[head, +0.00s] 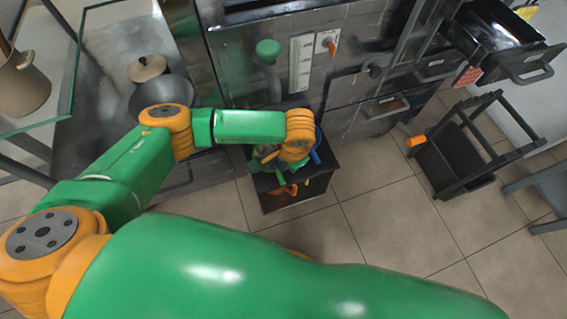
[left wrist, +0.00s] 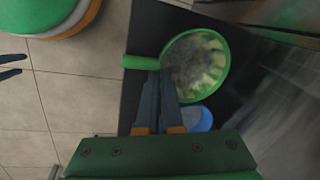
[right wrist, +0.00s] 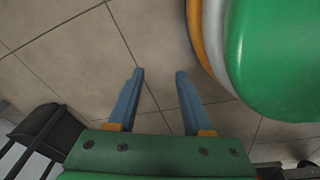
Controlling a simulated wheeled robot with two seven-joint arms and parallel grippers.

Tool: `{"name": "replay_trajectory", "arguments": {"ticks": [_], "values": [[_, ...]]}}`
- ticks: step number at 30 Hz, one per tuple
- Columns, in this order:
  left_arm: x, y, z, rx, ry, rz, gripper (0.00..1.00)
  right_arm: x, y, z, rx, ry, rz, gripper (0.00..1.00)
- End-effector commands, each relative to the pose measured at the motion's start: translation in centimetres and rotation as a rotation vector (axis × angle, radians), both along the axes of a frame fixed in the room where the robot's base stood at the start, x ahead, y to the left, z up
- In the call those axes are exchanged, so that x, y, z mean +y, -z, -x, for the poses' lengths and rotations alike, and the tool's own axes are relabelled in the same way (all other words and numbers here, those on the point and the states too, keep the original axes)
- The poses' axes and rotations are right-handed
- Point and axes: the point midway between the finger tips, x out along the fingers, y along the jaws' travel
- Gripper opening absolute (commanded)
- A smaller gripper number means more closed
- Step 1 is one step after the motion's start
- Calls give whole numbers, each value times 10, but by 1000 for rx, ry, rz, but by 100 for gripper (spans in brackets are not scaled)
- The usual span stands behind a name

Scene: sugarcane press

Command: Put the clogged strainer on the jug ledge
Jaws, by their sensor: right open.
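The strainer, with a green rim and brownish clogged mesh (left wrist: 195,65), shows in the left wrist view, its green handle (left wrist: 140,62) pointing left. My left gripper (left wrist: 160,73) has its fingers close together at the neck between handle and rim, shut on the strainer. It is over a dark stand top. A blue round thing (left wrist: 200,119), perhaps the jug, shows partly below the strainer; my gripper hides some of it. No ledge can be made out. My right gripper (right wrist: 159,72) is open and empty over the tiled floor.
The dark stand (head: 325,167) stands against the grey cabinet front (head: 345,85). A black trolley (head: 455,165) with an orange item is at right, below an open drawer (head: 500,45). A dark pan (head: 160,92) and pot are at left. Tiled floor between stand and trolley is clear.

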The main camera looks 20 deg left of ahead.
Motion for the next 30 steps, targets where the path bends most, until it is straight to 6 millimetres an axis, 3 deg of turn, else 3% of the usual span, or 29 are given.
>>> {"name": "replay_trajectory", "arguments": {"ticks": [6, 9, 10, 19, 24, 30], "values": [[0, 1, 0, 1, 0, 1, 0, 0, 0, 1, 2, 0, 0, 50], [0, 1, 0, -1, 0, 1, 30, 0, -1, 1, 2, 0, 0, 50], [0, 1, 0, -1, 0, 1, 34, 0, -1, 1, 2, 0, 0, 50], [0, -2, 0, -1, 0, 1, 34, 0, -1, 1, 2, 0, 0, 50], [-6, -41, 3, -3, 3, 3, 34, -12, -14, 16, 10, 1, 14, 50], [-16, -95, 10, -2, 2, 3, 34, -6, -31, 30, 27, -7, 4, 50]]}}
